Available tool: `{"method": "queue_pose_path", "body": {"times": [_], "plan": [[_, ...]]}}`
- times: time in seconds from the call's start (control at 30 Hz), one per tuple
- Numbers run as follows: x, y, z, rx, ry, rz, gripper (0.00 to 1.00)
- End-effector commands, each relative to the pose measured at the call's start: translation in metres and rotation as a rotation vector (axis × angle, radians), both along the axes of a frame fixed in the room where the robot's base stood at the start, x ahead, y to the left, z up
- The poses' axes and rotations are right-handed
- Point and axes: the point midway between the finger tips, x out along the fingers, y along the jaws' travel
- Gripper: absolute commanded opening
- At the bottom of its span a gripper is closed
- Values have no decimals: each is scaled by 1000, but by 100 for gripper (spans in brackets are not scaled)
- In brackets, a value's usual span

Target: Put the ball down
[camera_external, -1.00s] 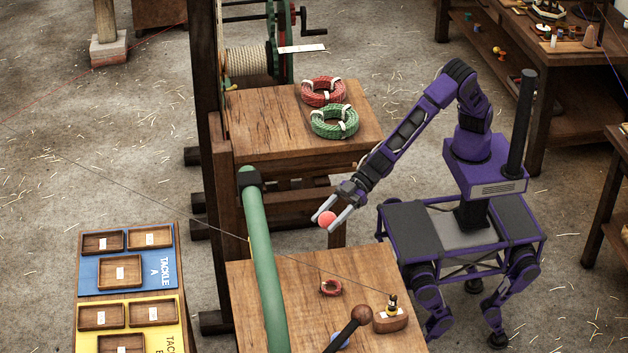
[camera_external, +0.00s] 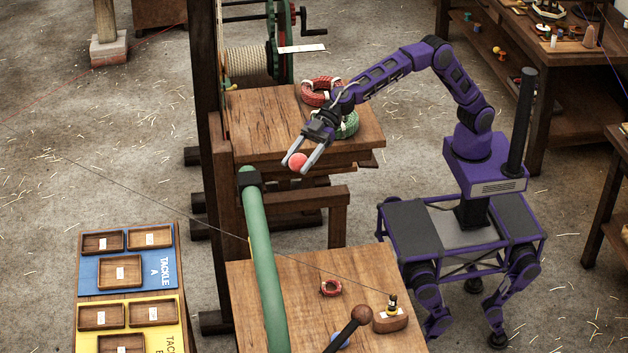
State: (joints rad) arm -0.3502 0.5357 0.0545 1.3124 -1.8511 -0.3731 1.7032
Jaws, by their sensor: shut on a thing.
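The ball (camera_external: 298,160) is small and coral red. My gripper (camera_external: 296,162) is shut on it, with one grey finger on each side. In the picture the ball overlaps the front edge of the upper wooden table (camera_external: 260,125). I cannot tell how high it is above that table, or whether it is over it or in front of it. My wrist and forearm cover part of the rope coils behind them.
A red rope coil (camera_external: 313,92) and a green rope coil (camera_external: 349,124) lie on the upper table. That table carries a small red ring (camera_external: 331,288) and a wooden block (camera_external: 390,321). The upper table's left part is clear.

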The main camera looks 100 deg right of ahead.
Motion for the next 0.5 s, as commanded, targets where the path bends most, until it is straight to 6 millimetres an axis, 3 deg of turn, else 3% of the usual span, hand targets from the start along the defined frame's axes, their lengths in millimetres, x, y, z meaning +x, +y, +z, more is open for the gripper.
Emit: {"method": "queue_pose_path", "body": {"times": [0.13,0.27,0.37,0.5], "plan": [[13,-26,40,0,-8,25,0],[22,-56,64,-4,-2,50,0],[30,-89,73,-4,1,61,0],[40,-154,75,0,2,71,0]]}}
